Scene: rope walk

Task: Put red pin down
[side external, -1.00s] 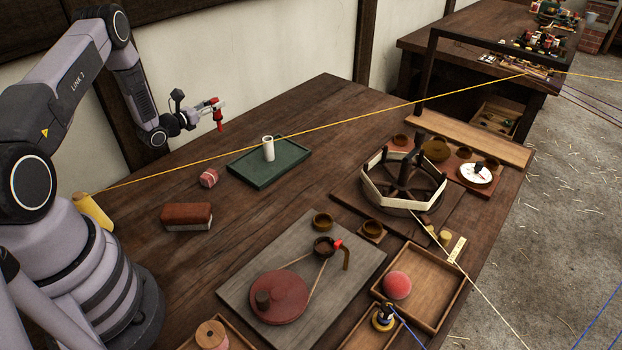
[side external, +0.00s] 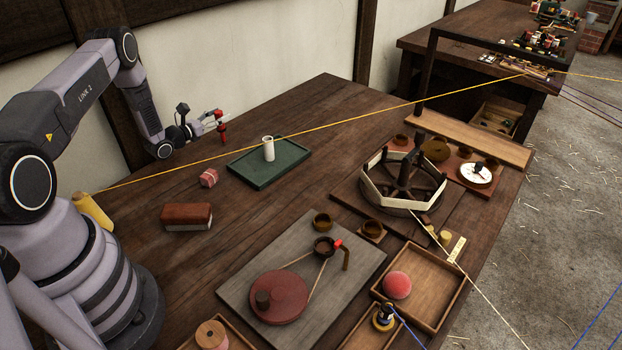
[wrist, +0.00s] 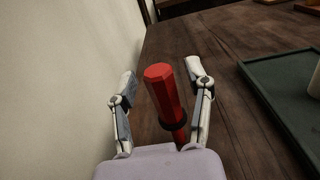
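The red pin (side external: 223,134) is upright at the back edge of the table, left of the green tray (side external: 243,171). Its lower end appears to rest on the tabletop. In the wrist view the pin (wrist: 163,88) has a faceted red head and a dark ring lower down. My gripper (wrist: 160,75) has its fingers spread on both sides of the pin, with gaps visible between each finger and the pin. In the side view my gripper (side external: 216,118) is around the pin's upper part. The pin's foot is hidden in the wrist view.
A white cylinder (side external: 268,149) stands on the green tray. A pink-striped block (side external: 209,178) and a red-brown brush-like block (side external: 187,216) lie nearer. A yellow cord (side external: 330,126) stretches across the table. The pale wall (wrist: 60,80) is close on the left.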

